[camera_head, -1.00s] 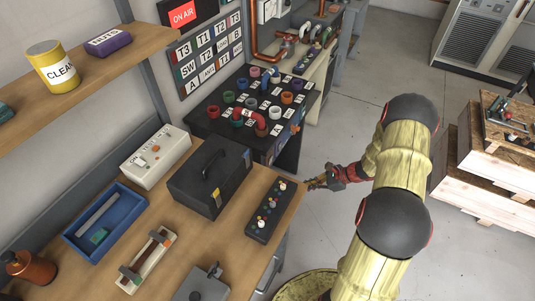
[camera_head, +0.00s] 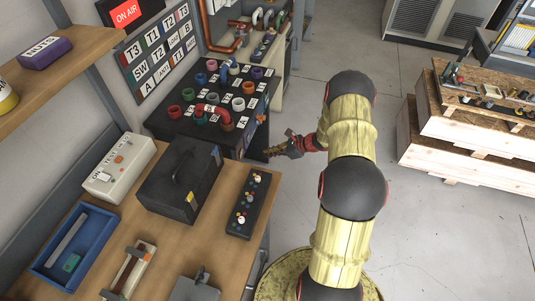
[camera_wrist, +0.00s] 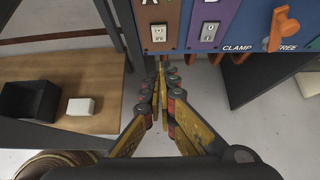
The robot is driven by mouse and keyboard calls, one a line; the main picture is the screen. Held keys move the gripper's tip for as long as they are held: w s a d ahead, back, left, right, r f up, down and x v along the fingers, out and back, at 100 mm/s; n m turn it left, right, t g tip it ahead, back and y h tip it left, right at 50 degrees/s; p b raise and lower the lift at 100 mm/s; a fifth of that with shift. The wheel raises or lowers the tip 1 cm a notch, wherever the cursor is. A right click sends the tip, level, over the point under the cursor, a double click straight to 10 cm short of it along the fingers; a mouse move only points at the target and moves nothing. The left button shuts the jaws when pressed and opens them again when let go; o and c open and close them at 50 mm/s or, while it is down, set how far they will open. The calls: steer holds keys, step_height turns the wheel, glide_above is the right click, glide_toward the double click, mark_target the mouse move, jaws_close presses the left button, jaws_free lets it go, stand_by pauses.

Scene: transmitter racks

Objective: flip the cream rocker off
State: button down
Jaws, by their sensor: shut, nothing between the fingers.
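Two pale rocker switches show in the wrist view at the top: a left rocker (camera_wrist: 158,33) on a brown panel section and a right rocker (camera_wrist: 209,32) on a purple section. In the head view my gripper (camera_head: 268,153) is beside the black console (camera_head: 163,128); the rockers cannot be made out there.
An orange lever (camera_wrist: 284,28) marked CLAMP and FREE is right of the rockers. A wooden surface (camera_wrist: 105,70) with a black bin (camera_wrist: 30,99) and white block (camera_wrist: 80,107) lies left. The workbench (camera_head: 140,215) holds a black case (camera_head: 180,180) and a control strip (camera_head: 247,205).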

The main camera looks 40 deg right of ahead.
mark_target(241, 154)
steer(key=w+a+f+b, duration=0.2)
steer(key=w+a+f, duration=0.2)
steer(key=w+a, duration=0.2)
steer(key=shift+w, duration=0.8)
steer(key=shift+w+a+r, duration=0.25)
steer(key=shift+w+a, duration=0.05)
steer(key=shift+w, duration=0.05)
steer(key=shift+r, duration=0.15)
steer(key=shift+r+p, duration=0.35)
steer(key=shift+r, duration=0.3)
